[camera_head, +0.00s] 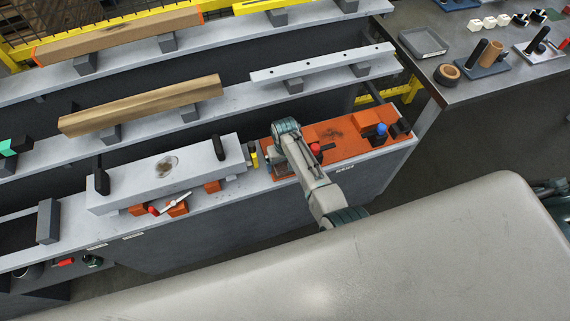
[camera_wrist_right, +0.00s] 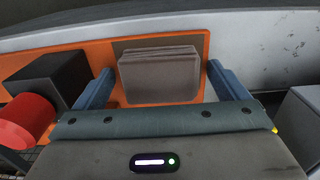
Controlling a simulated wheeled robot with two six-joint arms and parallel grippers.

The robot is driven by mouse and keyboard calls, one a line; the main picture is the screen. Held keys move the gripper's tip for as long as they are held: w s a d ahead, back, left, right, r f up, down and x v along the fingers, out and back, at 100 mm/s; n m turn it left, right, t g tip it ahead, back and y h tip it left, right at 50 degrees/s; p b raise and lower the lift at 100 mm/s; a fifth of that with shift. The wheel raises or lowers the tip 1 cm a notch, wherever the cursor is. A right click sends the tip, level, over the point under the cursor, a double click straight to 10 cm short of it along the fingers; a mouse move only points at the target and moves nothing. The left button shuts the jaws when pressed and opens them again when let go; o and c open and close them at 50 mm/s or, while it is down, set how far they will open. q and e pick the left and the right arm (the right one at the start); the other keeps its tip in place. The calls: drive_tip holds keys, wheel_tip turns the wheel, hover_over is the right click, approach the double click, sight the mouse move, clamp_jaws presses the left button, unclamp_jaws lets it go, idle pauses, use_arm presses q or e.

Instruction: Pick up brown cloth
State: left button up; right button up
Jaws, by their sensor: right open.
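The brown cloth (camera_wrist_right: 160,75) is a flat, folded grey-brown stack on an orange tray (camera_wrist_right: 205,45) in the right wrist view. My right gripper (camera_wrist_right: 162,88) is open, with one blue-grey finger on each side of the cloth and gaps between fingers and cloth. The fingers do not grip it. In the head view my right gripper (camera_head: 277,157) is over the left end of the orange tray (camera_head: 345,130), and my arm mostly hides the cloth there. My left gripper is not in view.
A red cylinder (camera_wrist_right: 25,122) and a black block (camera_wrist_right: 60,78) are left of the cloth in the wrist view. A long grey block (camera_head: 165,168) with black handles stands left of the tray. A blue-knobbed tool (camera_head: 381,130) is at the tray's right end.

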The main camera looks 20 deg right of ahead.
drive_tip(key=c, duration=1.1)
drive_tip(key=shift+o, duration=0.2)
drive_tip(key=shift+r, duration=0.2)
